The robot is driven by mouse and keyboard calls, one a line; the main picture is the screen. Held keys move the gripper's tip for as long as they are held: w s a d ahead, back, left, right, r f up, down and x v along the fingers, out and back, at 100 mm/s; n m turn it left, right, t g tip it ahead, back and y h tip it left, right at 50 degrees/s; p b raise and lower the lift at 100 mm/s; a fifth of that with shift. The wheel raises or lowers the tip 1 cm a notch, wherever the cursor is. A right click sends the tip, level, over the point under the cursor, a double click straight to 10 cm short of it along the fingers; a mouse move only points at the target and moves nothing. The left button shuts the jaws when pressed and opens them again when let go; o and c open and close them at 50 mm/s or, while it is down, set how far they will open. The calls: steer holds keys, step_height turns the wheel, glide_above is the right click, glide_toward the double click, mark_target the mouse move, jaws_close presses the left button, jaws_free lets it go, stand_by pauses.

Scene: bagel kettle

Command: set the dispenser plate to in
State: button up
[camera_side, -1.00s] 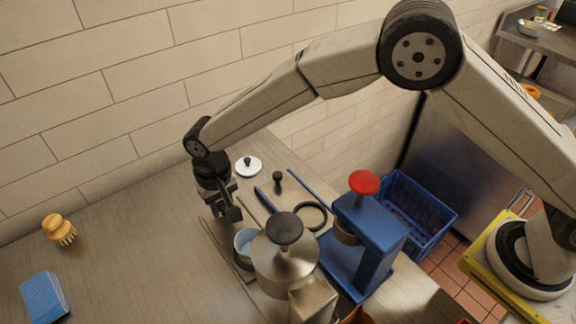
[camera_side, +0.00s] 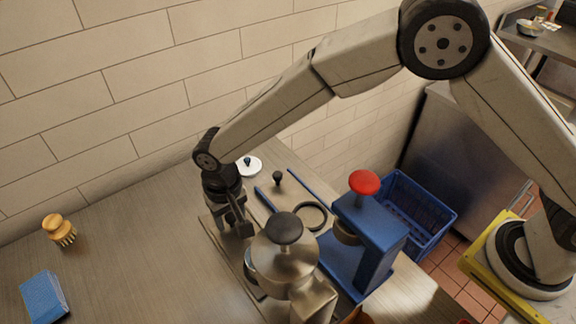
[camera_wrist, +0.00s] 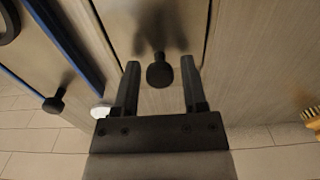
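The dispenser (camera_side: 285,262) is a silver metal body with a black top knob, standing on the counter in the side view. A plate knob (camera_wrist: 160,72), black and round, stands between two dark rails in the wrist view. My gripper (camera_wrist: 160,64) is open, with one finger on each side of this knob and gaps visible. In the side view my gripper (camera_side: 240,226) is low, just left of the dispenser. The plate and whatever sits on it are mostly hidden by the dispenser and my gripper.
A blue press (camera_side: 366,240) with a red knob (camera_side: 364,182) stands right of the dispenser. A second black knob (camera_side: 278,178) stands between blue rails behind. A white lid (camera_side: 249,166), a brush (camera_side: 58,229) and a blue sponge (camera_side: 45,297) lie around.

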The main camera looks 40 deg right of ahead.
steer(key=shift+r, duration=0.15)
steer(key=shift+r, duration=3.8)
steer(key=shift+w+f+g, duration=0.2)
steer(key=shift+w+g, duration=0.55)
steer(key=shift+g, duration=0.4)
steer(key=shift+w+f+g, duration=0.15)
steer(key=shift+w+g, duration=0.55)
steer(key=shift+g, duration=0.45)
steer(key=shift+x, duration=3.9)
